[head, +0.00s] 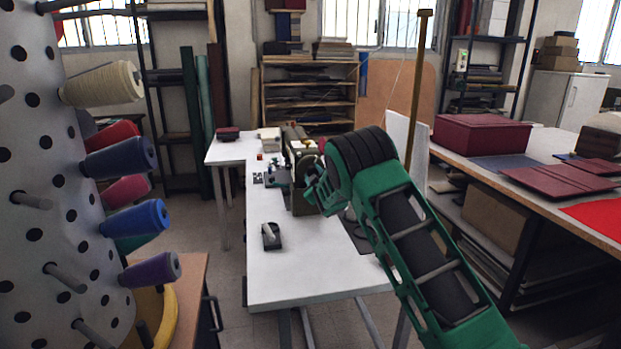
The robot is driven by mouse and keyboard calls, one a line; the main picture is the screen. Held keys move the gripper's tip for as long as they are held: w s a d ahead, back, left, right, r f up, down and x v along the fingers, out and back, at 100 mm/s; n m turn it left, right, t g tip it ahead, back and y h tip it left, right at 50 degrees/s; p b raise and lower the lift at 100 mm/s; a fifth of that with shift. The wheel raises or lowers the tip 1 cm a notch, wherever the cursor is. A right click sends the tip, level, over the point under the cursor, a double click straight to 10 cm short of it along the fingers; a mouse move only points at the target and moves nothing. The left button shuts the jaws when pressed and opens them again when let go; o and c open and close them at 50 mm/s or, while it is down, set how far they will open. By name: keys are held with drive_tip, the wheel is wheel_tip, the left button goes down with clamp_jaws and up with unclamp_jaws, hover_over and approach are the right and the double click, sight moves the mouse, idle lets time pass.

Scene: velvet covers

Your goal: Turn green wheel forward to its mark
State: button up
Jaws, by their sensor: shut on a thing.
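An olive-green sewing machine (301,203) stands on the long white table, its near end facing me. My gripper (311,190) reaches this near end from the right and is shut at the place of the green wheel. The wheel itself is mostly hidden behind my gripper and wrist, and I cannot make out its rim clearly. Its mark cannot be seen from here, so I cannot tell how the wheel stands against it.
The white table (280,285) is mostly clear at its near end, with a small black holder (271,238) on it. A pegged spool rack (35,200) stands close on the left. A workbench with a maroon box (481,134) lies to the right.

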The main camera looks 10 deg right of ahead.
drive_tip(key=n, duration=1.2)
drive_tip(key=shift+a+f, duration=0.25)
drive_tip(key=shift+f, duration=0.05)
drive_tip(key=shift+f, duration=0.1)
drive_tip(key=o, duration=1)
drive_tip(key=shift+o, duration=0.2)
drive_tip(key=shift+d, duration=0.1)
drive_tip(key=shift+r, duration=0.2)
drive_tip(key=shift+s, duration=0.1)
drive_tip(key=s, duration=1)
drive_tip(key=shift+s, duration=0.3)
